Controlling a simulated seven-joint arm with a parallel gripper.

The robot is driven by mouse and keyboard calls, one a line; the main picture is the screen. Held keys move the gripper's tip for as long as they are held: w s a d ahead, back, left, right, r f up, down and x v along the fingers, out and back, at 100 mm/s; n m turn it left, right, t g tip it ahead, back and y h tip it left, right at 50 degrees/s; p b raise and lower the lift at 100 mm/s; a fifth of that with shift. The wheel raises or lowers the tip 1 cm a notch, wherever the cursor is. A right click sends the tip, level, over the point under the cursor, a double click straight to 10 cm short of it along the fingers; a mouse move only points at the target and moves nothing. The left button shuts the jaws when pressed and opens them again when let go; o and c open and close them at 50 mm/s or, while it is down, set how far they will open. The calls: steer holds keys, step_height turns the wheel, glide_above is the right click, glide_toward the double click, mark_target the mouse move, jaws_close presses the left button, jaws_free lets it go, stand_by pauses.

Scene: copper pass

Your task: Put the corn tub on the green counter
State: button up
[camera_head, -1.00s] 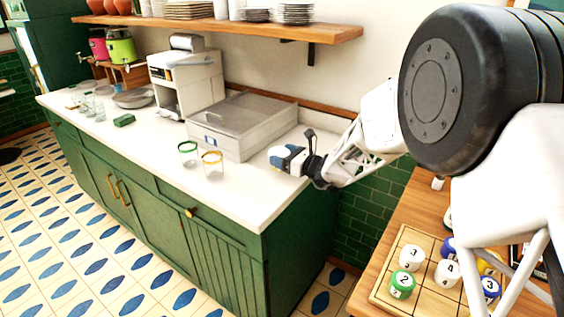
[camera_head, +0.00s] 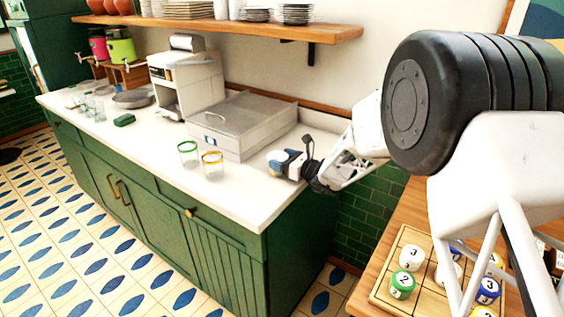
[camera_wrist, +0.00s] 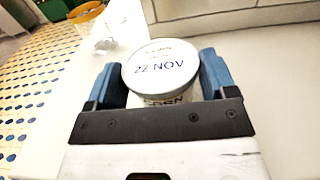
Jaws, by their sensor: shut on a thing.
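The corn tub (camera_wrist: 162,68) sits between my gripper's blue fingers in the wrist view, its pale lid reading "22 NOV" and a partly hidden label below. My gripper (camera_head: 286,162) is shut on it over the right end of the white top of the green counter (camera_head: 245,205). In the head view the fingers mostly hide the tub. The tub looks upright and low over the top; I cannot tell whether its base touches.
An orange-rimmed glass (camera_head: 212,165) and a green-rimmed glass (camera_head: 188,153) stand to the left. A wooden tray (camera_head: 385,290) with numbered tubs is at lower right.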

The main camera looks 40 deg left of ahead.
steer(key=shift+f, duration=0.3)
steer(key=shift+f, duration=0.1)
steer(key=o, duration=0.9)
steer(key=shift+o, duration=0.2)
steer(key=shift+d, duration=0.15)
steer(key=d, duration=1.1)
steer(key=shift+d, duration=0.4)
